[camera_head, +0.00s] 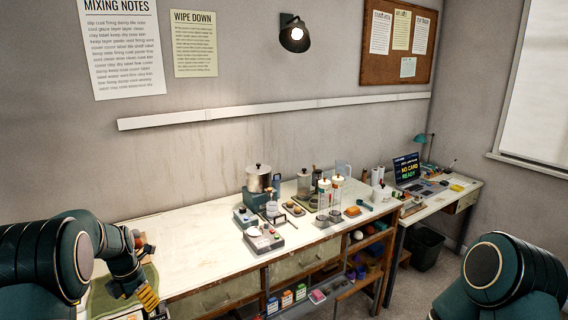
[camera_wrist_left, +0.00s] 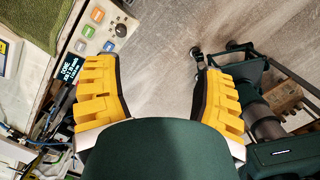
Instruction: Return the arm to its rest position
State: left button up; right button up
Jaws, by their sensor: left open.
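My left arm (camera_head: 70,250) comes in at the lower left of the head view, folded down beside the left end of the workbench. Its gripper (camera_head: 149,297) shows there as a yellow finger at the bottom edge, with the rest cut off or hidden. In the left wrist view the gripper (camera_wrist_left: 163,68) is open. Its two yellow fingers stand wide apart with nothing between them, and bare floor (camera_wrist_left: 165,35) shows behind. Part of my right arm (camera_head: 500,275) shows at the lower right of the head view; its gripper is out of view.
The long workbench (camera_head: 190,228) holds a metal pot (camera_head: 258,178), a scale-like device (camera_head: 263,238) and glass cylinders (camera_head: 335,195). A desk with a laptop (camera_head: 407,171) stands at the right. In the wrist view, a panel with coloured buttons (camera_wrist_left: 100,30) lies close left of the fingers.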

pick_arm(q)
jog(key=s+d+f+m+h+b, duration=0.1)
jog(key=s+d+f+m+b, duration=0.1)
jog(key=s+d+f+m, duration=0.5)
jog(key=s+d+f+m+b, duration=0.1)
jog(key=d+f+m+b, duration=0.1)
jog(key=d+f+m, duration=0.65)
jog(key=s+d+f+m+h+b, duration=0.1)
jog(key=s+d+f+m, duration=0.3)
jog(key=s+d+m, duration=0.2)
jog(key=s+d+f+m+t+h+b, duration=0.1)
jog(key=s+d+f+m, duration=0.4)
jog(key=s, duration=0.5)
jog(key=d+m+b, duration=0.1)
jog(key=m, duration=0.1)
jog(key=shift+s+d+f+m, duration=0.3)
jog(key=shift+s+m, duration=0.05)
jog(key=shift+s, duration=0.05)
pick_arm(e)
notch_tip(320, 180, down, 8)
jog(key=shift+s+a, duration=0.15)
jog(key=shift+s, duration=0.15)
